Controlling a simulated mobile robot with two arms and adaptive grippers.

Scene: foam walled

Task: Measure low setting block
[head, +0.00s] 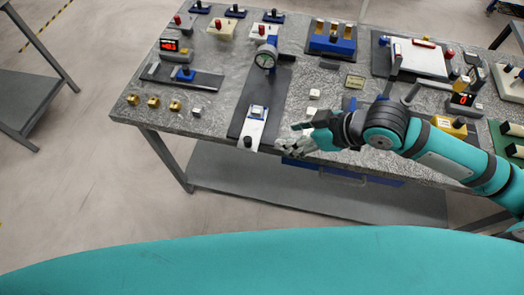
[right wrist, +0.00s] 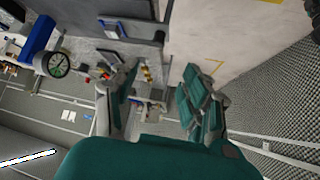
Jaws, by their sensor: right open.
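A dial gauge (head: 266,56) stands over a dark plate (head: 279,84) on the grey bench; a round dial also shows in the right wrist view (right wrist: 56,64). A white slide (head: 252,127) with a small pale block on it lies at the plate's near end. Several small brass blocks (head: 153,102) and a silver block (head: 196,112) sit at the front left. Two small pale blocks (head: 314,94) lie right of the plate. I cannot tell which is the low setting block. My right gripper (head: 292,138) is open and seems empty, right of the slide near the front edge.
A red digital display (head: 176,45) and a blue slider on a dark rail (head: 186,73) are at left. A blue fixture (head: 332,38) and a white board (head: 418,58) stand farther back. A second display (head: 464,100) is at right, near my arm.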

